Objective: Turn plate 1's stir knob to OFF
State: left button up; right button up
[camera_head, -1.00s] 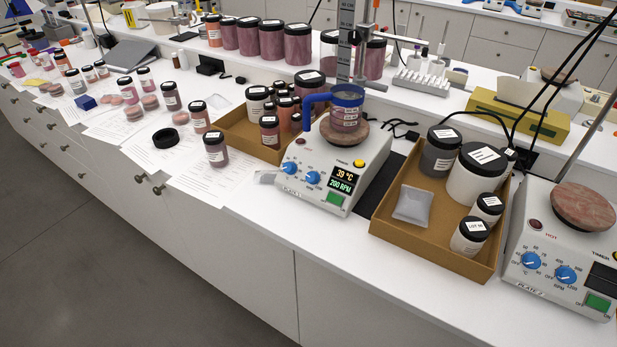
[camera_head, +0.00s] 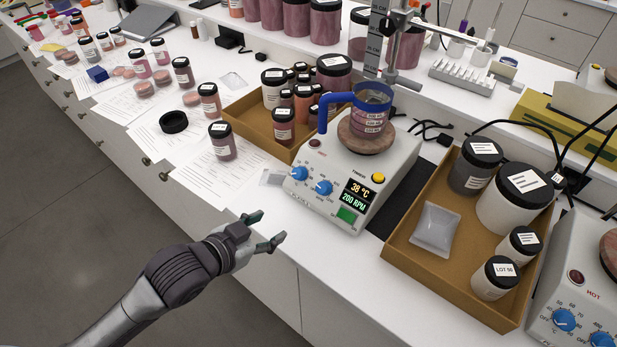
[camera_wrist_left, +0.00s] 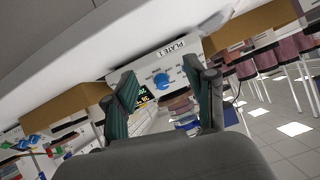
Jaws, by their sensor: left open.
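Plate 1 (camera_head: 385,178) is a white hotplate with a brown round top, carrying a blue-handled beaker (camera_head: 370,110) of pink contents. Its front has two blue knobs, a left one (camera_head: 299,174) and a right RPM stir knob (camera_head: 324,188). Its display (camera_head: 356,193) reads 38 °C and 200 RPM. My left gripper (camera_head: 265,229) is open and empty, in front of the bench edge, left of and below the knobs and apart from them. In the left wrist view, one blue knob (camera_wrist_left: 161,80) shows between the open fingers (camera_wrist_left: 160,68), below the PLATE 1 label; which knob is unclear.
A cardboard tray (camera_head: 408,258) with jars and a weigh boat stands right of plate 1. Another jar tray (camera_head: 240,112) stands behind and left. A second hotplate (camera_head: 570,285) is at the far right. Papers and several jars cover the bench to the left.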

aim_at(320, 189)
pick_arm(q)
notch_tip(320, 189, up, 5)
jog(key=w+d+m+h, duration=0.1)
jog(key=m+h, duration=0.2)
jog(key=p+x, duration=0.1)
jog(key=x, duration=0.5)
jog(key=p+x, duration=0.1)
jog(key=x, duration=0.6)
jog(key=shift+w+d+r+p, duration=0.1)
jog(key=shift+w+d+p, duration=0.05)
jog(key=shift+d+p, duration=0.25)
jog(key=shift+c, duration=0.4)
grip_shut()
